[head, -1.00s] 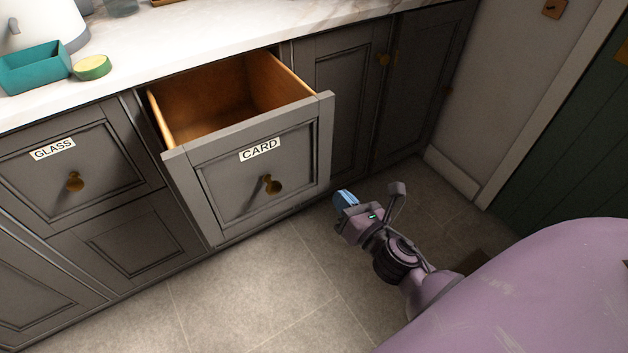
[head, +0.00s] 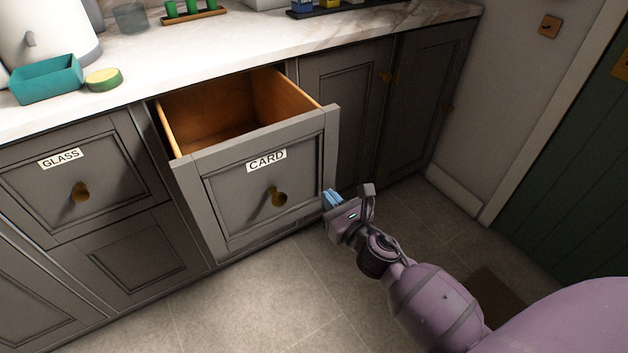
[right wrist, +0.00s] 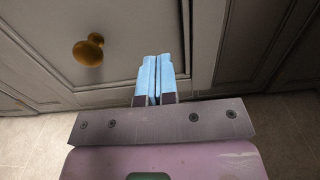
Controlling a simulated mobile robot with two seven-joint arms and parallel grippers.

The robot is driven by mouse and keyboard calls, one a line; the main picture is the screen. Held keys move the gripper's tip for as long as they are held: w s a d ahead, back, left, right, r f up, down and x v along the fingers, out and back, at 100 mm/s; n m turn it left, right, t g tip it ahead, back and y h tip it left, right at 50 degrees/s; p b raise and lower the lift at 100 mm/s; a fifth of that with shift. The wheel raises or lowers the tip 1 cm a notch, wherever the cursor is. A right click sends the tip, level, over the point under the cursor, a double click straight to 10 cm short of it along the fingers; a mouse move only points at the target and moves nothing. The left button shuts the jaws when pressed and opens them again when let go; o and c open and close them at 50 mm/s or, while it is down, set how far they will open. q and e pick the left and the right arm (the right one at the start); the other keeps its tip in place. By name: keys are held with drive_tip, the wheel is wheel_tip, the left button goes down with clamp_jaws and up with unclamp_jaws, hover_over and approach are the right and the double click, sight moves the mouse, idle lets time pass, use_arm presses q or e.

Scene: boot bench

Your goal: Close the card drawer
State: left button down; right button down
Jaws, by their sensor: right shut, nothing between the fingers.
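The card drawer (head: 253,180) is pulled well out of the grey cabinet. It has a white CARD label (head: 266,160) and a brass knob (head: 277,197), and its wooden inside looks empty. My right gripper (head: 331,199) is shut and empty, by the lower right edge of the drawer front. In the right wrist view its blue fingertips (right wrist: 158,65) are together and point at a grey panelled front, with a brass knob (right wrist: 88,50) to their left. I cannot tell whether the fingertips touch the front. My left gripper is not in view.
A shut GLASS drawer (head: 69,180) is to the left. On the marble counter (head: 200,55) stand a teal tray (head: 47,80), a green-and-yellow round item (head: 104,79) and a white kettle (head: 45,35).

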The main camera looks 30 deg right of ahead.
sight(308, 175)
drive_tip(key=w, duration=0.5)
drive_tip(key=shift+a+f, duration=0.1)
drive_tip(key=shift+w+b, duration=0.3)
drive_tip(key=shift+w, duration=0.4)
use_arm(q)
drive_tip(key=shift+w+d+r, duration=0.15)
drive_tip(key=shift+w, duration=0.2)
use_arm(e)
drive_tip(key=shift+w, duration=0.25)
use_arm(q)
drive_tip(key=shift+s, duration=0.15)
use_arm(e)
drive_tip(key=shift+w, duration=0.1)
